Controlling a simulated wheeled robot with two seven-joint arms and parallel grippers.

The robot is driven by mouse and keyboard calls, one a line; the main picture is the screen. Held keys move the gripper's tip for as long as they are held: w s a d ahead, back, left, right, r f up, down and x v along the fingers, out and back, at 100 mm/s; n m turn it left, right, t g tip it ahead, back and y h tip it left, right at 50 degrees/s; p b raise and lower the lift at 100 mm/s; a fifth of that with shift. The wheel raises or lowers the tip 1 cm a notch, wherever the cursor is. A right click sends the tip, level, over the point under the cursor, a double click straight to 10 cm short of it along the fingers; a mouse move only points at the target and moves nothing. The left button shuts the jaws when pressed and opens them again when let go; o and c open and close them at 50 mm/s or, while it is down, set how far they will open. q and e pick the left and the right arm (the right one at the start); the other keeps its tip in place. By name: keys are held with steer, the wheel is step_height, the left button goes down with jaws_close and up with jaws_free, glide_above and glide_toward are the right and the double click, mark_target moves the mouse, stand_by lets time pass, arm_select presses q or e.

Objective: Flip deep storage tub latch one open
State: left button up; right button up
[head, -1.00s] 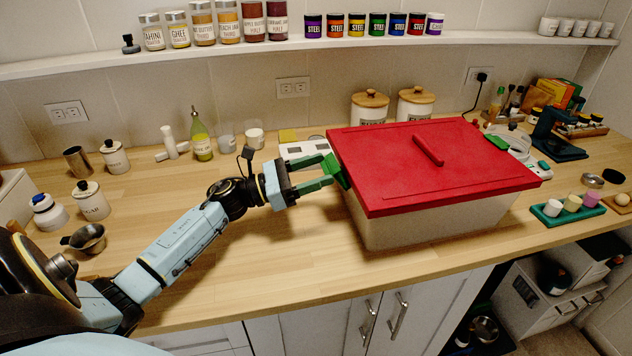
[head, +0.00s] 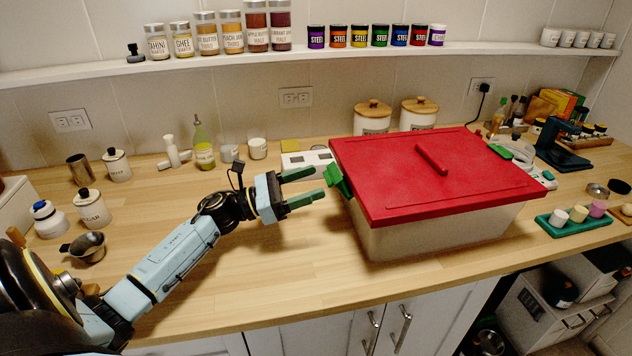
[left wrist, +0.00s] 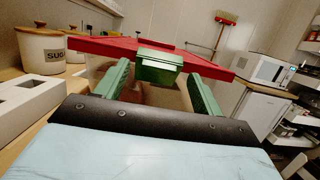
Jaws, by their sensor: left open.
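The deep storage tub (head: 430,235) is a pale translucent box on the wooden counter, with a red lid (head: 400,180) on it. A green latch (head: 338,180) juts out at the lid's left edge. In the left wrist view the latch (left wrist: 160,66) is a green block at the lid's rim, beyond and between my fingertips. Another green latch (head: 499,151) shows at the lid's right side. My left gripper (head: 311,184) is open and empty, pointing at the left latch with a small gap. My right gripper is out of view.
A white boxy item (head: 305,160) lies behind the left gripper. Lidded canisters (head: 373,118) stand behind the tub. Jars and a bottle (head: 203,148) stand along the back left. The counter before the tub (head: 270,275) is clear.

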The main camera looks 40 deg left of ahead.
arm_select(q)
steer(key=b+v, duration=0.1)
steer(key=v, duration=1)
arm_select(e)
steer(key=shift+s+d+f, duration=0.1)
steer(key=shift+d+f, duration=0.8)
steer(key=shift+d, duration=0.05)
arm_select(q)
steer(key=shift+a, duration=0.1)
